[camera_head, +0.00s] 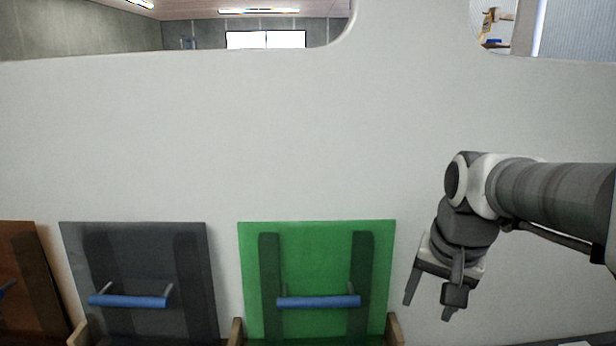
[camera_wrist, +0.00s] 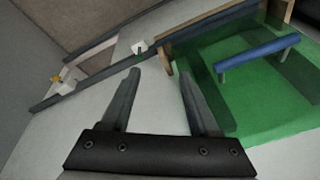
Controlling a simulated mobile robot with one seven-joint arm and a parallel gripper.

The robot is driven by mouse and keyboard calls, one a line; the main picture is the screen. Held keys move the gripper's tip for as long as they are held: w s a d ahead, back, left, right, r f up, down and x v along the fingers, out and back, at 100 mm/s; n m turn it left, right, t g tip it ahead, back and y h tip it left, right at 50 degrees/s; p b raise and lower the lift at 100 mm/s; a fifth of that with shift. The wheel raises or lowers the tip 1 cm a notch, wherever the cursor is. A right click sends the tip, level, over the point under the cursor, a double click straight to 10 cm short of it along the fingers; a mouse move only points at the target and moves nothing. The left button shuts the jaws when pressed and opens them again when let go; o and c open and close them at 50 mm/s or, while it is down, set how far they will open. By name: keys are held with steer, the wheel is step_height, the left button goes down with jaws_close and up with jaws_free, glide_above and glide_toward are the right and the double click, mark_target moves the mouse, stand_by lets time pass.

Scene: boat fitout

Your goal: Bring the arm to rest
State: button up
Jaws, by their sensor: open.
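My gripper (camera_head: 428,302) hangs at the right in the head view, pointing down, in front of the white wall and just right of the green panel (camera_head: 315,237). Its two fingers are apart with nothing between them. The wrist view also shows my gripper (camera_wrist: 160,85) open and empty. There the green panel (camera_wrist: 270,100) with its blue handle (camera_wrist: 258,56) lies to the right of the fingers, apart from them.
A grey panel (camera_head: 140,260) with a blue handle (camera_head: 128,301) and an orange-brown panel (camera_head: 22,290) stand to the left. Wooden dividers (camera_head: 236,331) stand between panels. The white wall (camera_head: 230,130) behind has window openings above. Its middle stretch is bare.

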steer(key=s+a+n+t, duration=0.2)
steer(key=s+a+n, duration=0.25)
steer(key=s, duration=0.65)
step_height(320, 180, up, 12)
steer(key=n+p, duration=0.1)
steer(key=p, duration=1.2)
steer(key=shift+s, duration=0.2)
